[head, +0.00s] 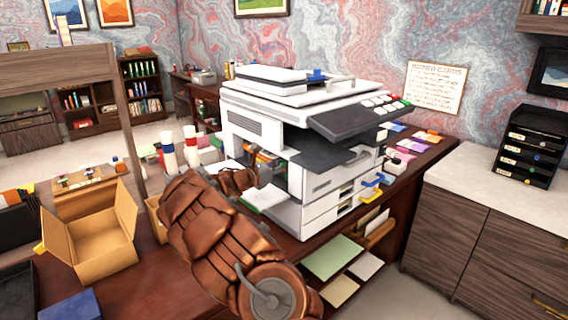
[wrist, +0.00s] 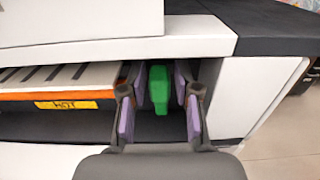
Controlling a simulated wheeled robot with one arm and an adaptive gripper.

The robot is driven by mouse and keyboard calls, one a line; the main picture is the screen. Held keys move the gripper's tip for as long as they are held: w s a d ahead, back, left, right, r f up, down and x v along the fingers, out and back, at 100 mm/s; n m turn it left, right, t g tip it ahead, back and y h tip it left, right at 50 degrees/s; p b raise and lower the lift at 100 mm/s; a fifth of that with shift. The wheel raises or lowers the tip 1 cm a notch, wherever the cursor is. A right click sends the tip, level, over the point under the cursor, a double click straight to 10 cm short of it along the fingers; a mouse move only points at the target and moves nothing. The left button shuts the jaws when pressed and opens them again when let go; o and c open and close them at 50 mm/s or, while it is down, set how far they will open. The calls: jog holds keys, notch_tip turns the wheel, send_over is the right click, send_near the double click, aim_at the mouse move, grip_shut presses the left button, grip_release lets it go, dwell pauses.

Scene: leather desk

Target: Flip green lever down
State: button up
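The green lever (wrist: 159,88) hangs inside a dark opening of the white printer (head: 258,128) and points downward in the wrist view. It widens at the top and narrows at its lower end. My gripper (wrist: 159,112) is open, with one purple-padded finger on each side of the lever. Gaps show between the lever and both pads, so I see no grip on it. In the head view my gripper (head: 262,172) reaches into the printer's open left side. The lever cannot be made out clearly there.
An orange-edged unit with a yellow HOT label (wrist: 66,105) lies left of the fingers. A white printer panel (wrist: 240,95) stands close on the right.

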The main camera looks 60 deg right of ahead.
jog(key=shift+d, duration=0.1)
jog(key=shift+c, duration=0.2)
grip_shut()
dwell(0.4)
